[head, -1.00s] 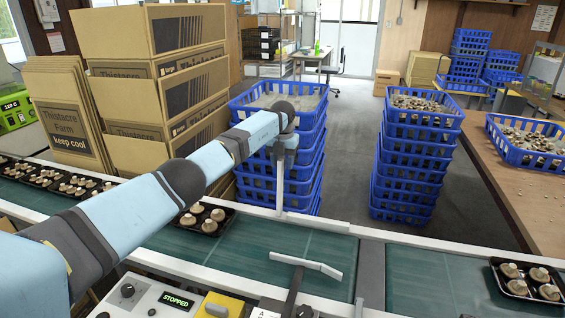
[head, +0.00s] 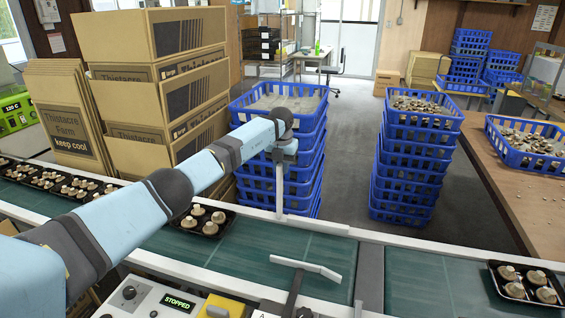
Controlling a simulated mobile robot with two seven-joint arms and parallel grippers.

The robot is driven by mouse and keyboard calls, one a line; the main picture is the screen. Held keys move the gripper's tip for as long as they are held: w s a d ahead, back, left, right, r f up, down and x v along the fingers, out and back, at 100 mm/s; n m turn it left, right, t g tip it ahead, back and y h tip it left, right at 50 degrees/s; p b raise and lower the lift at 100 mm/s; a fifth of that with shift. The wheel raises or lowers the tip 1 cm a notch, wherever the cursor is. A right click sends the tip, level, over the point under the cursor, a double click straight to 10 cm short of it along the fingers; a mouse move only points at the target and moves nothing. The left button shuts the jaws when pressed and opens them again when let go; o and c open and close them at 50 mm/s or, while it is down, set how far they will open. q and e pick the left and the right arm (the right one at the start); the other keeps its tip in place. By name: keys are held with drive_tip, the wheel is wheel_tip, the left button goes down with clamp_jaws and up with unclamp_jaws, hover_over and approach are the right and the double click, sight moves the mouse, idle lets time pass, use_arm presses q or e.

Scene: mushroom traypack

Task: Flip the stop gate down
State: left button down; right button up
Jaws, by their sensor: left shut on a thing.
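The stop gate (head: 279,186) shows as a thin, upright grey metal bar at the far rail of the conveyor. My left gripper (head: 283,153) is at the top of this bar, shut on it. My own wrist partly hides the fingers, so the exact grip is not clear. The bar stands close to vertical, with its lower end at the rail. My right gripper is not in view.
The green belt (head: 240,249) carries a black mushroom tray (head: 202,235) left of the gate, with more trays farther left. A pale angled bar (head: 306,268) lies over the belt in front. A control box (head: 165,300) reads STOPPED. Blue crates (head: 300,125) stand behind.

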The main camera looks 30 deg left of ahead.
sight(278, 167)
use_arm(q)
drive_tip(key=shift+s+r+p, duration=0.25)
drive_tip(key=shift+s+p, duration=0.15)
drive_tip(key=shift+s, duration=0.05)
drive_tip(key=shift+s+d+t+p, duration=0.15)
drive_tip(key=shift+s+t+p, duration=0.35)
drive_tip(key=shift+s, duration=0.1)
drive_tip(key=shift+s+d+t+p, duration=0.15)
drive_tip(key=shift+s+t+p, duration=0.3)
drive_tip(key=shift+s+t, duration=0.1)
drive_tip(key=s+d+f+t+y+b, duration=0.1)
drive_tip(key=s+t+b, duration=0.2)
drive_tip(key=s, duration=0.3)
drive_tip(key=shift+s+d+f+t+b, duration=0.35)
drive_tip(key=shift+d+f+t, duration=0.05)
drive_tip(key=shift+t, duration=0.25)
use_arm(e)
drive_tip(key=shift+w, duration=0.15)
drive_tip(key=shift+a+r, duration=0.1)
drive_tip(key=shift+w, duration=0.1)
use_arm(q)
drive_tip(key=c, duration=1.1)
unclamp_jaws()
drive_tip(key=shift+o, duration=0.3)
